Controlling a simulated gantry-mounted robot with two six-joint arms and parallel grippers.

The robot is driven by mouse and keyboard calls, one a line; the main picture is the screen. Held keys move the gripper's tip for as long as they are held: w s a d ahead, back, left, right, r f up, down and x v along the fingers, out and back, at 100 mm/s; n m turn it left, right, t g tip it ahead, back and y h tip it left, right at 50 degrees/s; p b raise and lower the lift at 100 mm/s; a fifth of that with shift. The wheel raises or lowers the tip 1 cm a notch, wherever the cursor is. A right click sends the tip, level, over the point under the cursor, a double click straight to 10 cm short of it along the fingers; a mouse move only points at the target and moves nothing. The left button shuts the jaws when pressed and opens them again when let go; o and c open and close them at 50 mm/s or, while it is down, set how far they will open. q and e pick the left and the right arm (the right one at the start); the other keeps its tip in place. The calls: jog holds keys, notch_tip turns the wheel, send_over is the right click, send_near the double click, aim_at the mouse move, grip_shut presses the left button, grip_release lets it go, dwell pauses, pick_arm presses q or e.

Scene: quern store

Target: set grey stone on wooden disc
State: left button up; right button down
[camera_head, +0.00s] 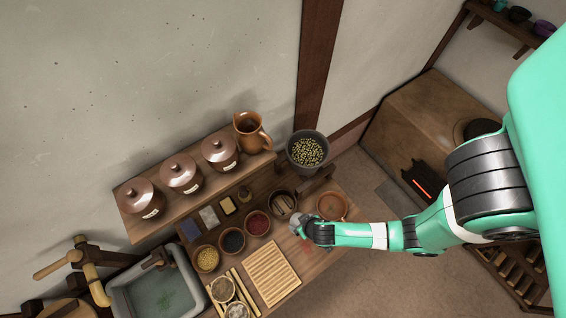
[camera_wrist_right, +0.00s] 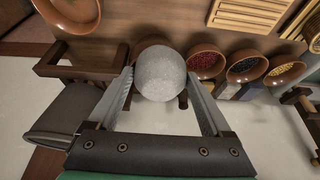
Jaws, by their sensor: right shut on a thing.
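My right gripper (camera_head: 298,229) is over the wooden worktop, between the bowls and the slatted board. It is shut on a pale grey, rounded stone (camera_wrist_right: 160,75), which sits between the two fingers in the right wrist view. In the head view only a small grey part of the stone shows at the fingertips. A round brown thing with a dark rim (camera_head: 283,204) lies just beyond the gripper and may be the wooden disc; I cannot tell for sure. In the wrist view the stone hides most of it. My left gripper is not in view.
Bowls of red (camera_head: 257,223), black (camera_head: 232,241) and yellow grains (camera_head: 206,258) stand left of the gripper. A slatted board (camera_head: 272,274) lies in front. A brown dish (camera_head: 332,206) is to the right. A grey pot (camera_head: 307,150) and lidded jars (camera_head: 181,173) stand behind.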

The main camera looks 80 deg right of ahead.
jog(key=w+d+f+b, duration=0.2)
jog(key=w+d, duration=0.1)
jog(key=w+d+f+b, duration=0.2)
jog(key=shift+w+d, duration=0.1)
jog(key=shift+d, duration=0.1)
jog(key=b+x, duration=0.2)
jog(key=x, duration=0.1)
jog(key=d+b+x, duration=0.1)
jog(key=b+x, duration=0.1)
jog(key=x, duration=0.1)
jog(key=w+b+x, duration=0.1)
jog(key=b+x, duration=0.1)
jog(key=x, duration=0.1)
jog(key=shift+d+r, duration=0.3)
jog(key=shift+f+b, duration=0.35)
